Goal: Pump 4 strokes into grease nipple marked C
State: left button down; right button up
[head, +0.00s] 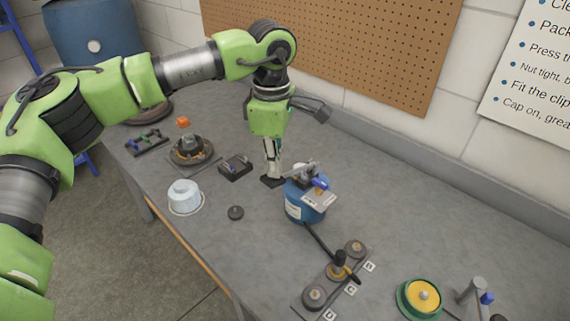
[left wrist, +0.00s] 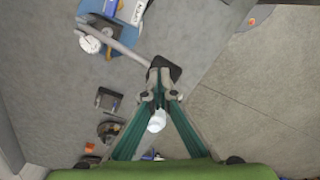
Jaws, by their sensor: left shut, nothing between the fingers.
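A blue grease pump bucket (head: 303,205) with a lever and a white tag on top stands mid-table. A dark hose (head: 318,240) runs from it to a coupler with a yellow-black handle (head: 340,268), which sits over the middle fitting of a dark plate (head: 325,283). Three small white letter labels (head: 369,266) lie along the plate; I cannot read surely which is C. My left gripper (head: 272,181) points down just left of the bucket, shut and empty. In the left wrist view the gripper (left wrist: 164,72) is beside the bucket (left wrist: 117,36) and its grey lever (left wrist: 112,43).
A green-yellow disc (head: 421,297) is at front right.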

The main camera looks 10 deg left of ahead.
aim_at(271, 185)
dwell(0.6)
pick_arm(q)
jog(key=shift+s+a+f+b, duration=0.15)
jog(key=shift+f+b, duration=0.4)
jog(key=shift+f, duration=0.05)
jog(key=shift+s+a+f+b, duration=0.1)
jog(key=shift+s+f+b, duration=0.05)
jog(key=shift+f+b, duration=0.4)
jog(key=shift+s+f+b, duration=0.15)
jog(key=shift+f+b, duration=0.8)
jog(key=shift+f, duration=0.35)
jog(key=shift+w+d+r+p, duration=0.15)
jog(key=shift+r+p, duration=0.3)
jog(key=shift+r, duration=0.4)
jog(key=shift+w+r+p, duration=0.1)
jog(key=shift+r+p, duration=0.35)
jog(key=shift+r, duration=0.35)
jog(key=shift+w+d+r+p, duration=0.15)
jog(key=shift+r+p, duration=0.3)
jog(key=shift+r, duration=0.4)
jog(key=shift+a, duration=0.1)
